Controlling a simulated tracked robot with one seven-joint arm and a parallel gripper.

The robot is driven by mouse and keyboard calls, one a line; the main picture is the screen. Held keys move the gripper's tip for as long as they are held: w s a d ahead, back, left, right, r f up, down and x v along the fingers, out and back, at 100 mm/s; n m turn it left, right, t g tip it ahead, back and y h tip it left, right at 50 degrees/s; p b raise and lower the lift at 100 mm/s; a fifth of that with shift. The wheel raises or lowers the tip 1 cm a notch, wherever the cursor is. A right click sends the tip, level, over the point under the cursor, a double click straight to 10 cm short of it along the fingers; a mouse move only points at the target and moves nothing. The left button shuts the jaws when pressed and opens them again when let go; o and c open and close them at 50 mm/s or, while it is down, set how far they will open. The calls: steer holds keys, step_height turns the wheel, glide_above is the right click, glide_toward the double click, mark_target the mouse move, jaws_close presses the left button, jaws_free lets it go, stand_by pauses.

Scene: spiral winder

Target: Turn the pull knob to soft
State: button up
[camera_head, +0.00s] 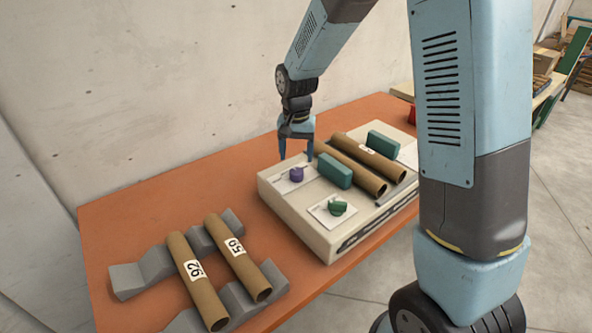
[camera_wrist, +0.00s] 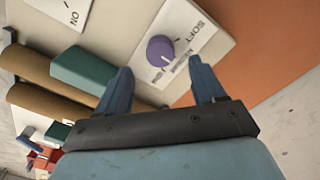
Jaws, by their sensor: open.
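The purple knob (camera_head: 296,174) sits on a white label plate at the left end of the cream winder box (camera_head: 300,222). In the wrist view, the purple knob (camera_wrist: 160,50) is on its plate (camera_wrist: 189,25), where "SOFT" reads near one edge and smaller words lie closer to the knob. I cannot tell for sure which word the knob points to. My gripper (camera_head: 295,159) is open and empty, pointing down above the purple knob. In the wrist view, the fingers of my gripper (camera_wrist: 160,66) stand apart to either side below the knob, not visibly touching it.
A green knob (camera_head: 338,208) sits on another plate nearer the box front. Teal blocks (camera_head: 335,170) and cardboard tubes (camera_head: 352,166) are on the box, right of the purple knob. Two numbered tubes (camera_head: 198,280) rest on grey cradles at the left of the orange table (camera_head: 135,213).

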mark_target(296, 171)
steer(key=shift+f, duration=3.2)
steer(key=c, duration=1.1)
